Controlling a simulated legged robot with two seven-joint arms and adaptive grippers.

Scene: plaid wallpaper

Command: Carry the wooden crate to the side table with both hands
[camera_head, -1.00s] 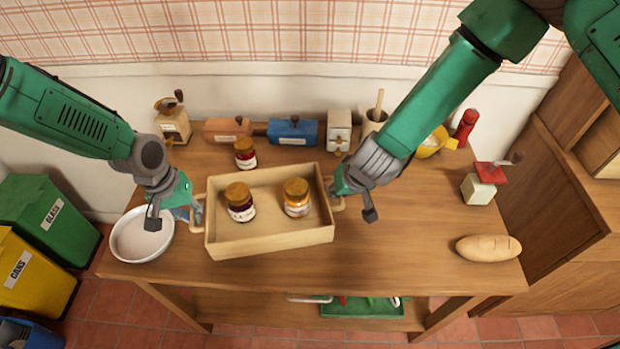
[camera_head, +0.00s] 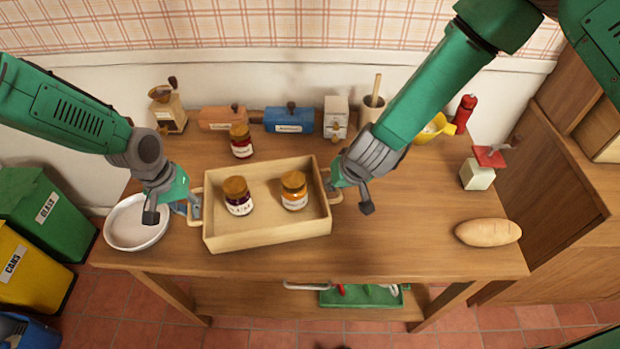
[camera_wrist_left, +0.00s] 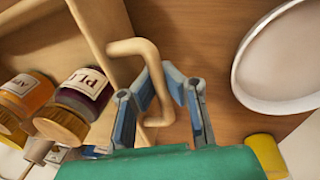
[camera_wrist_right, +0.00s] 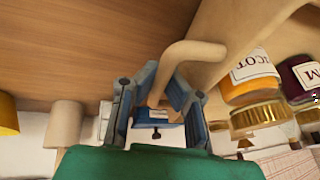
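The wooden crate (camera_head: 268,239) shows in the head view above the front middle of the table. Two labelled jars stand upright in it: a dark red one (camera_head: 238,198) at left and an orange one (camera_head: 294,192) at right. My left gripper (camera_head: 195,205) is at the crate's left handle, and my right gripper (camera_head: 331,184) is at its right handle. In the left wrist view the fingers close around the handle (camera_wrist_left: 140,47). In the right wrist view they also close around a handle (camera_wrist_right: 190,50). I cannot tell whether the crate's bottom touches the table.
A white plate (camera_head: 137,222) lies left of the crate. A red jar (camera_head: 241,148), a mill (camera_head: 168,112), boxes and a mortar stand behind. Bread (camera_head: 488,232) and a red-topped grinder (camera_head: 477,174) are at right. The tabletop (camera_head: 400,240) between crate and bread is clear.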

